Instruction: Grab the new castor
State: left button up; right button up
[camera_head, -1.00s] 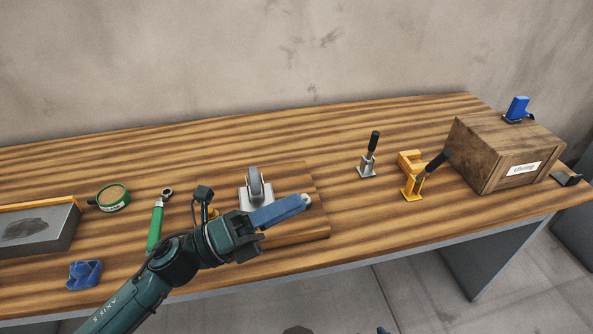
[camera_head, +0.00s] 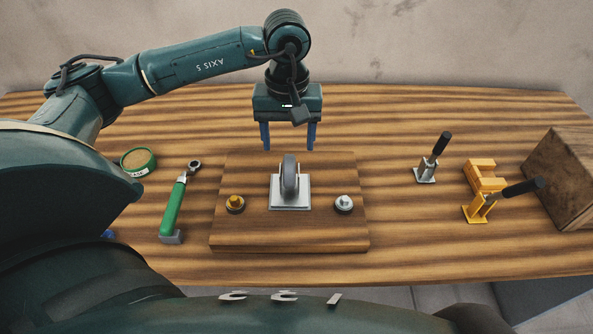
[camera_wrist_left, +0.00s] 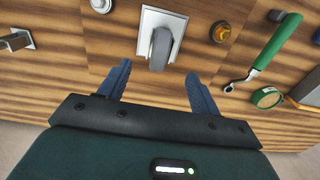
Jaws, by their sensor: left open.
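The castor (camera_head: 289,180), a grey wheel on a square pale metal plate, stands upright on a wooden board (camera_head: 240,173) in the middle of the table. In the left wrist view the castor (camera_wrist_left: 161,45) lies ahead of and between the two blue fingers. My left gripper (camera_head: 288,147) is open and empty. It points down above the far side of the castor, and I see no contact. My right gripper is not in view.
A brass-coloured knob (camera_head: 235,203) and a silver knob (camera_head: 344,204) flank the castor on the board. A green-handled wrench (camera_head: 173,207) and a green tin (camera_head: 138,161) are left. A silver toggle clamp (camera_head: 427,172), a yellow clamp (camera_head: 479,206) and a wooden crate (camera_head: 566,180) are right.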

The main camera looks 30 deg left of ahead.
aim_at(290, 173)
pick_arm(q)
notch_tip(290, 173, down, 10)
jog(key=shift+f+p, duration=0.1)
jog(key=shift+p, duration=0.9)
jog(key=shift+c, duration=0.5)
jog(key=c, duration=1.2)
